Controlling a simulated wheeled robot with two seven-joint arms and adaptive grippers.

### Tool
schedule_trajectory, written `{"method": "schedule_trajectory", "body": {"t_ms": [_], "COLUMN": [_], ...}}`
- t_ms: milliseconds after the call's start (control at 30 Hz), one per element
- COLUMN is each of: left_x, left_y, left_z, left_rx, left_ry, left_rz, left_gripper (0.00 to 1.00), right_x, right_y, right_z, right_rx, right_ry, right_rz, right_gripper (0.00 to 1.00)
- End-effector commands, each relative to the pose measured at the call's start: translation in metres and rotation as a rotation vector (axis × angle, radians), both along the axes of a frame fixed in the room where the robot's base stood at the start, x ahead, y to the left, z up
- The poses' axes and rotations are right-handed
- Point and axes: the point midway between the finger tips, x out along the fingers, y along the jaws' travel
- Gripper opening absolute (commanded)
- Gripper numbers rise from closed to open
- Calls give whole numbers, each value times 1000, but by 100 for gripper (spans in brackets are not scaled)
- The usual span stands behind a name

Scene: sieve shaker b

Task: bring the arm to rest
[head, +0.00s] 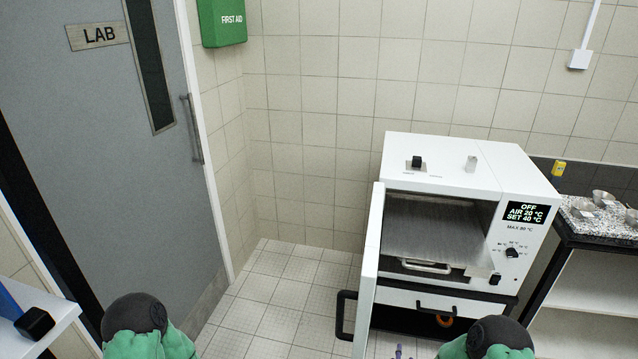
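Only parts of my two arms show, as green and dark rounded links at the bottom left and bottom right of the head view. Neither gripper is in the picture, so I cannot see its fingers or anything they may hold. A white drying oven (479,168) stands right of centre with its door (370,260) swung open at the left side. Its display (524,212) reads OFF, AIR 20 °C, SET 40 °C. A pale handle-like piece (426,266) shows low in the chamber opening.
A grey LAB door (110,170) is at the left, and a green first aid box (222,22) hangs on the wall. A speckled slab (605,222) with small metal items is at the right. Tiled floor (290,293) is clear between door and oven. A small purple object (399,352) shows at the bottom.

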Motion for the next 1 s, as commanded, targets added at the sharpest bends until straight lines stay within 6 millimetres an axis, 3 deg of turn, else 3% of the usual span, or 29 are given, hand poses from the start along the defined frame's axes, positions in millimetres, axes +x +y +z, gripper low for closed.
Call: {"method": "schedule_trajectory", "body": {"t_ms": [167,300,500,600,767,1000], "left_x": [0,0,0,0,0,0], "left_y": [0,0,0,0,0,0], "left_z": [4,6,9,10,10,10], "left_rx": [0,0,0,0,0,0], "left_ry": [0,0,0,0,0,0], "left_rz": [0,0,0,0,0,0], "left_gripper": [40,40,40,40,40,40], "right_x": [-49,-110,-201,-232,-253,-253], "right_y": [52,91,129,138,143,143], "right_z": [-50,-75,-83,-80,-77,-77], "right_rx": [434,729,982,1033,1060,1062], "right_ry": [254,504,832,936,1005,1007], "right_rz": [-20,-125,-347,-437,-502,-507], "right_gripper": [49,49,49,49,49,49]}}
